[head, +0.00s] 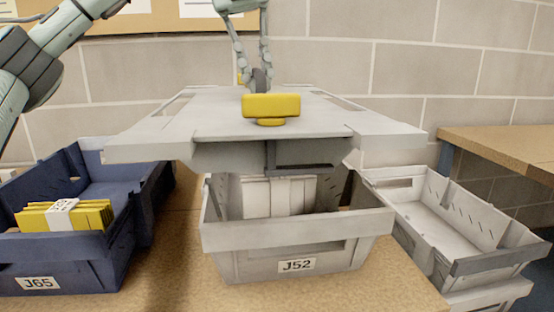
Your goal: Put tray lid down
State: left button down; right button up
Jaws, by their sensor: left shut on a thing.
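The tray lid (200,122) is a wide light-grey panel with cut-outs at its sides and a yellow handle (270,105) near its front edge. It is up above the grey tray labelled J52 (290,247), with a gap between the lid's front and the tray's rim. My left gripper (257,80) comes down from above at the lid's far part and is shut on the lid; a bit of yellow shows beside its fingers. The exact grip is partly hidden. White contents show inside the tray under the lid. My right gripper is not in view.
A dark blue tray labelled J65 (60,263) with yellow packs (95,214) stands to the left. An empty grey tray (440,226) stands to the right. A wooden surface (505,148) is at far right. A block wall (400,65) closes the back.

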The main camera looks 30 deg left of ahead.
aim_at(274, 91)
pick_arm(q)
jog(key=w+f, duration=0.2)
jog(key=w, duration=0.1)
jog(key=w+a+f, duration=0.1)
jog(key=w, duration=0.1)
jog(key=shift+w+f, duration=0.1)
jog(key=shift+f, duration=0.05)
jog(key=w+f, duration=0.1)
jog(key=w+a+f, duration=0.1)
jog(key=w, duration=0.1)
jog(key=w+f, duration=0.1)
jog(key=w, duration=0.1)
jog(key=shift+w+a+f, duration=0.15)
jog(key=shift+w+f, duration=0.05)
jog(key=shift+f, duration=1.95)
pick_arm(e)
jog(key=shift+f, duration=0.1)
pick_arm(q)
jog(key=shift+f, duration=0.55)
jog(key=c, duration=1.9)
grip_release()
jog(key=shift+f, duration=0.1)
jog(key=o, duration=0.3)
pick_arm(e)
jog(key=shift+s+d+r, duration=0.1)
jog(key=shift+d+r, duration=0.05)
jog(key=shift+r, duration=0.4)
